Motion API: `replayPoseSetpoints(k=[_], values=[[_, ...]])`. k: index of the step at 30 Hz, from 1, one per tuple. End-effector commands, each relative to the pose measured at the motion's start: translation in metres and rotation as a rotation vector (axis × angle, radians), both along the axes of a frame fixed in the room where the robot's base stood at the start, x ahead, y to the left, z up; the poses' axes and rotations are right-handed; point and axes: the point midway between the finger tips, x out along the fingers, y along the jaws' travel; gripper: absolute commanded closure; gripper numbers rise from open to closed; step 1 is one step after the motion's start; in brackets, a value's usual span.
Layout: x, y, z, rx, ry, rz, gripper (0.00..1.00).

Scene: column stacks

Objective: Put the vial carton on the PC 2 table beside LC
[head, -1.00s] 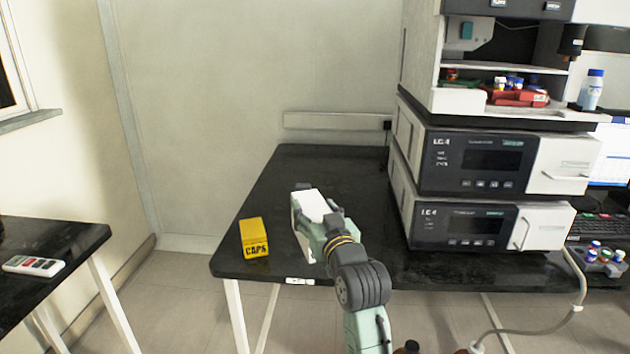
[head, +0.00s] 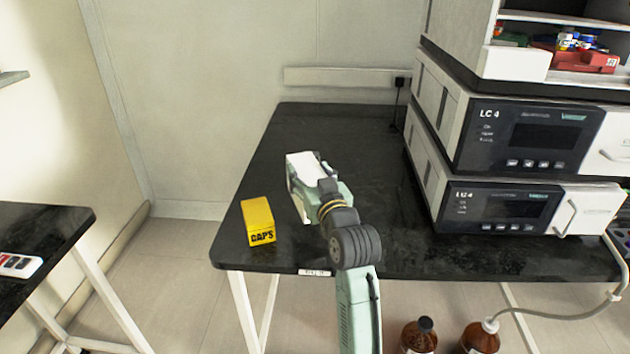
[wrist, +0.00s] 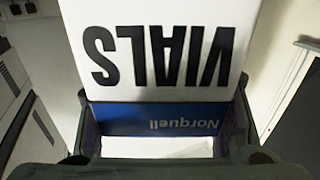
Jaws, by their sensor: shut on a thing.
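The vial carton (head: 301,166) is a white box; in the wrist view its face (wrist: 160,55) reads VIALS upside down, with a blue Norquell band. My gripper (head: 312,178) is shut on the carton and holds it over the left part of the black table (head: 330,125). I cannot tell whether the carton touches the tabletop. The LC stack (head: 515,150), labelled LC 4, stands on the table to the right of the gripper. A label on the table's front edge (head: 314,272) is too small to read.
A yellow CAPS box (head: 257,221) stands at the table's front left, close to the carton. The tabletop behind the carton is clear. Brown bottles (head: 419,335) stand below the front edge. Another black table (head: 40,240) is at the left.

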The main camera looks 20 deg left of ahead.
Motion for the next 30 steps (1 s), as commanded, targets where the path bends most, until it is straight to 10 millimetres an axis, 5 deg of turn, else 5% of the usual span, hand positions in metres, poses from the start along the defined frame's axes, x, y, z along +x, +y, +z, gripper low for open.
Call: replayPoseSetpoints(k=[13, 27, 28, 30], values=[[0.000, -0.001, -0.053, 0.003, -0.001, -0.002, 0.98], [0.000, -0.001, -0.063, 0.003, -0.005, -0.002, 0.98], [0.000, -0.001, -0.063, 0.002, -0.002, -0.001, 0.42], [0.000, -0.001, -0.062, 0.001, -0.002, -0.001, 0.37]])
